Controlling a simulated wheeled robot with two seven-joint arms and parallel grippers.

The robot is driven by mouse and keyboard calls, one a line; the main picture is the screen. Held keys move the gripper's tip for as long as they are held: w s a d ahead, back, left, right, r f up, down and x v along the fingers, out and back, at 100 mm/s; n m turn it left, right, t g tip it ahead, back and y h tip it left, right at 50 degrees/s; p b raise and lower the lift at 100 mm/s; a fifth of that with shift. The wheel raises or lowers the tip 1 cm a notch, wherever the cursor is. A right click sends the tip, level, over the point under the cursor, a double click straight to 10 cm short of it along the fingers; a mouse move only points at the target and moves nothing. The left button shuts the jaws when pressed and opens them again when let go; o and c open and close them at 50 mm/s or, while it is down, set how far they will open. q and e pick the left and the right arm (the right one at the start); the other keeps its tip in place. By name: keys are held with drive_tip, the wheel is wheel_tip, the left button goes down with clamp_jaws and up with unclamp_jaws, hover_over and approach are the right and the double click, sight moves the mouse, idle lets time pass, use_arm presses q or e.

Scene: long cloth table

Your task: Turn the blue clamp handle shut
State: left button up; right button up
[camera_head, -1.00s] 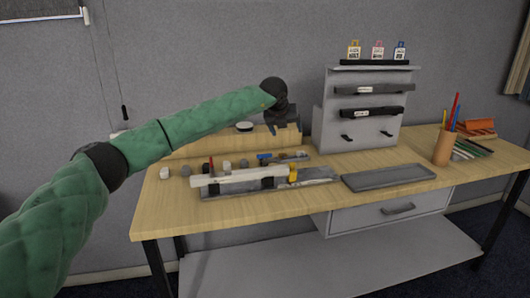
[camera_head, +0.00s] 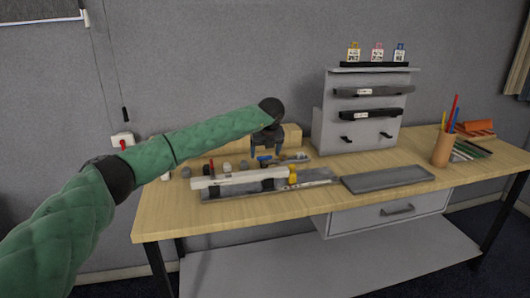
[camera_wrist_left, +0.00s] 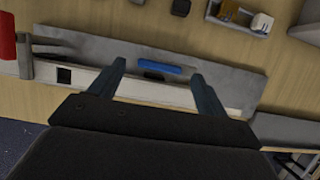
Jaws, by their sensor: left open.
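The blue clamp handle (camera_head: 264,158) lies among the fixtures at the back of the grey base plate (camera_head: 213,197), behind a long white bar (camera_head: 235,180). In the left wrist view the handle (camera_wrist_left: 158,68) shows as a short blue bar lying crosswise between my fingertips, with a dark part below it. My left gripper (camera_head: 267,150) points down above the handle; it is open, with one finger to each side of the handle in the left wrist view (camera_wrist_left: 157,71). No finger visibly touches it. My right gripper is not in view.
A red part (camera_wrist_left: 7,35) shows at the left of the wrist view. A grey rack (camera_head: 360,120) stands behind. A pencil cup (camera_head: 442,150) is at the right.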

use_arm(q)
drive_tip(key=shift+w+a+f, duration=0.1)
drive_tip(key=shift+w+f, duration=0.2)
drive_tip(key=shift+f, duration=0.35)
drive_tip(key=c, duration=1)
